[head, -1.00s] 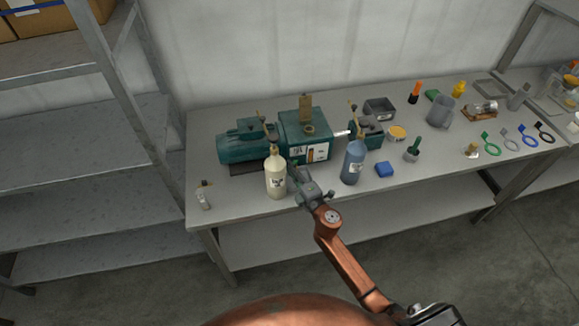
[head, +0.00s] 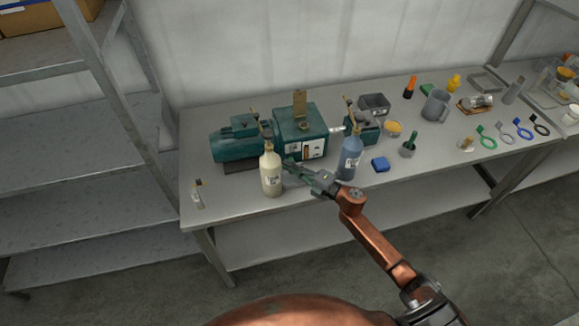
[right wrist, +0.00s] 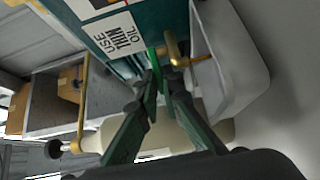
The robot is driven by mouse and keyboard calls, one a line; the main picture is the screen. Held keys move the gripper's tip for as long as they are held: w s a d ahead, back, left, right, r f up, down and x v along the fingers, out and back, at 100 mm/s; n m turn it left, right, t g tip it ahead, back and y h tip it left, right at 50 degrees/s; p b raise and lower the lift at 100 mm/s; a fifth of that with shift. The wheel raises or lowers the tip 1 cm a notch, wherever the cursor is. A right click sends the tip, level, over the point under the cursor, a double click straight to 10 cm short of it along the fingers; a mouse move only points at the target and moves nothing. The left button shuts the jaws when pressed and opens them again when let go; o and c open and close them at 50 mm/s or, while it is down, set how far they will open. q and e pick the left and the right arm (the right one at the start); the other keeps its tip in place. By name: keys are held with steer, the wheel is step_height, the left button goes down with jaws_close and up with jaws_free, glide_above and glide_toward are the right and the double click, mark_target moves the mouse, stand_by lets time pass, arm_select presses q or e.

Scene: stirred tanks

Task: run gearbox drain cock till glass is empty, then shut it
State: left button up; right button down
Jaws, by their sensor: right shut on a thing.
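The teal gearbox (head: 303,122) stands on the bench; a label and a small window with an orange patch show on its front. The level in the glass is too small to tell. My right gripper (head: 289,163) is low at the gearbox front, between the cream bottle (head: 271,174) and the blue bottle (head: 349,160). In the right wrist view its fingers (right wrist: 160,80) are shut on the green lever (right wrist: 153,60) beside a brass cock (right wrist: 173,48). The fingers hide part of the lever. Any flow from the cock cannot be made out. My left gripper is not in view.
A pale container (right wrist: 235,65) lies close beside the cock in the right wrist view. A teal motor (head: 236,142) is left of the gearbox. The front left bench top is mostly clear.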

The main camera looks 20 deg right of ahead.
steer(key=shift+f, duration=0.1)
steer(key=c, duration=2.1)
jaws_free()
steer(key=v, duration=1.2)
steer(key=shift+o, duration=0.3)
